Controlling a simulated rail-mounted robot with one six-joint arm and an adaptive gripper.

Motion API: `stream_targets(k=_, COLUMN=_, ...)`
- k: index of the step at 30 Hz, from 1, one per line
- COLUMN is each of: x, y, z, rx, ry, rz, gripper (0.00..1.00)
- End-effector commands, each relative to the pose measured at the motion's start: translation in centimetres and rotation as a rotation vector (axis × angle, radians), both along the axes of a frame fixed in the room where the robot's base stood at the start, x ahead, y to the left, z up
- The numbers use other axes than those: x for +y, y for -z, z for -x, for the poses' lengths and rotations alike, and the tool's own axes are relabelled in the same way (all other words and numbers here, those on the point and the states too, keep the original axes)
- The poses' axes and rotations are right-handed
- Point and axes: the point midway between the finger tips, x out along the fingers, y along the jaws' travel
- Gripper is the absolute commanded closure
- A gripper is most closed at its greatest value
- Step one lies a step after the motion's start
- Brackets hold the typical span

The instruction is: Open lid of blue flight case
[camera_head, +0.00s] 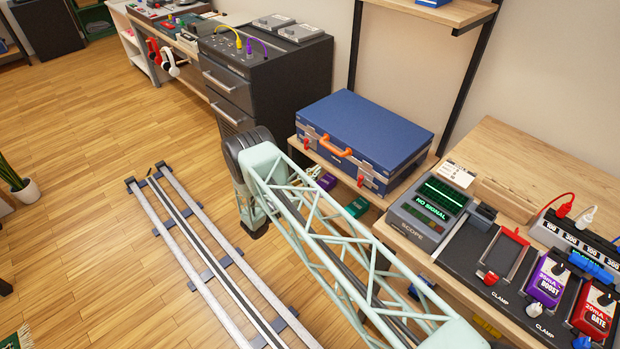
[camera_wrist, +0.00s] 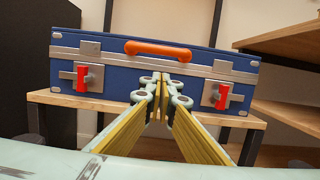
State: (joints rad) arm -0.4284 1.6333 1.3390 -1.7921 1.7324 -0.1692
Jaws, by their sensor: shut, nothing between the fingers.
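The blue flight case (camera_head: 365,135) stands shut on a wooden shelf in the head view, its front towards my arm. The wrist view shows its front (camera_wrist: 115,75) with an orange handle (camera_wrist: 158,48) in the middle. A red latch (camera_wrist: 82,78) sits on the left and another red latch (camera_wrist: 221,96) on the right, both on metal plates. My gripper (camera_wrist: 160,82) is shut and empty, with its fingertips in front of the case, below the handle and between the latches. I cannot tell how far the tips are from the case. In the head view the fingers are hidden.
The wooden shelf (camera_wrist: 256,121) holds the case. A bench on the right carries a scope (camera_head: 432,208) and pedals (camera_head: 546,280). A dark drawer cabinet (camera_head: 270,75) stands to the left. A wooden shelf (camera_wrist: 290,40) juts out right of the case. The rail (camera_head: 215,265) lies on open floor.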

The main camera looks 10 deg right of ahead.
Motion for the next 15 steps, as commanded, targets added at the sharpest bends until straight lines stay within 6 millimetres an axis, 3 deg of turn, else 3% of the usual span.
stream_targets(k=9, x=-3.4, y=-0.8, z=-2.4, rx=-0.002, ry=0.003, rz=-0.001, gripper=1.00)
stream_targets(k=15, x=-4.1, y=-2.5, z=-2.9, rx=-0.002, ry=0.001, rz=-0.001, gripper=1.00)
